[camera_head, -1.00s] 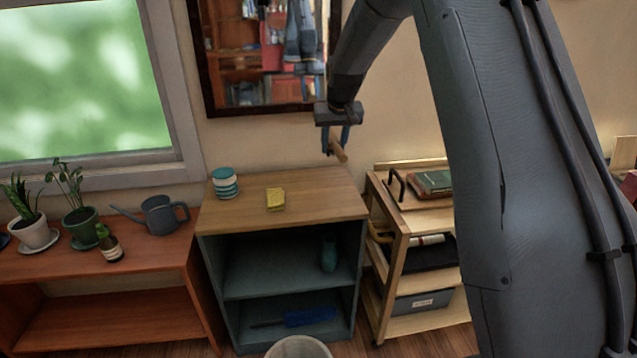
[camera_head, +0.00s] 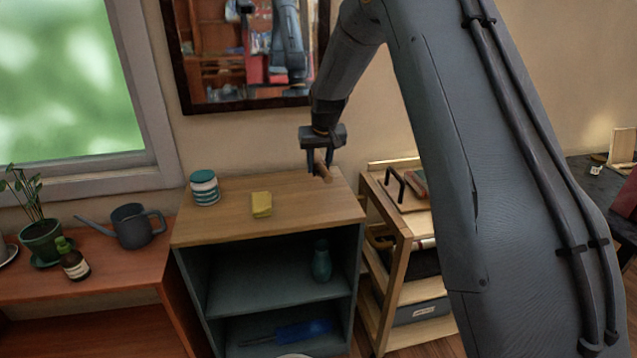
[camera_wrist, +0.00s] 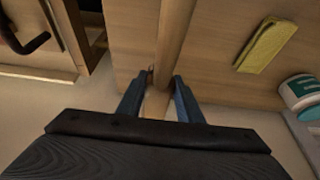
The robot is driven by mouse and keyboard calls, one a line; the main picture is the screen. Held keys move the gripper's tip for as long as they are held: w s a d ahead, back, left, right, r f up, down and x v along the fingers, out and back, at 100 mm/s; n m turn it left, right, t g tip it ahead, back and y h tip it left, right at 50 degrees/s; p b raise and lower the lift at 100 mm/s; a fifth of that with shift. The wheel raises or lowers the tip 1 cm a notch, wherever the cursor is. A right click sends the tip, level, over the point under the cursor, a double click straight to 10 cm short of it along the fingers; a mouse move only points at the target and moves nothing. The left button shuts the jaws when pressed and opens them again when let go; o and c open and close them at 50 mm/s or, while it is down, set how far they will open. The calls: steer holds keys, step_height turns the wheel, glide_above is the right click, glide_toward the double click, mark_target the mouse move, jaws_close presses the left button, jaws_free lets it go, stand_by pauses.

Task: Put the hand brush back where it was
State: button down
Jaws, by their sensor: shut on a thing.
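The hand brush (camera_head: 325,174) shows as a light wooden handle between the fingers of my gripper (camera_head: 320,166). My gripper is shut on it, over the back right part of the cabinet's wooden top (camera_head: 290,210). In the wrist view the wooden handle (camera_wrist: 172,40) runs up the picture from between the two blue-grey fingers (camera_wrist: 160,98). Bristles are not clearly visible. I cannot tell whether the brush touches the top or is just above it.
A yellow sponge or cloth (camera_head: 262,204) and a teal-and-white jar (camera_head: 205,187) are on the cabinet top. A wooden trolley (camera_head: 399,240) stands close on the right. A mirror (camera_head: 245,50) hangs behind. A watering can (camera_head: 135,226) stands left. The front right of the top is clear.

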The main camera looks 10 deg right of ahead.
mark_target(320, 176)
steer(key=shift+f+p, duration=0.55)
steer(key=shift+f, duration=2.5)
steer(key=shift+f, duration=0.15)
steer(key=c, duration=1.3)
jaws_free()
steer(key=shift+o, duration=0.2)
steer(key=b+v, duration=0.2)
steer(key=v, duration=1)
steer(key=shift+s, duration=0.1)
steer(key=s+f+g, duration=0.2)
steer(key=s, duration=1.7)
steer(key=s+f+g, duration=0.2)
steer(key=s+f, duration=0.1)
steer(key=s, duration=1.7)
steer(key=shift+d, duration=0.2)
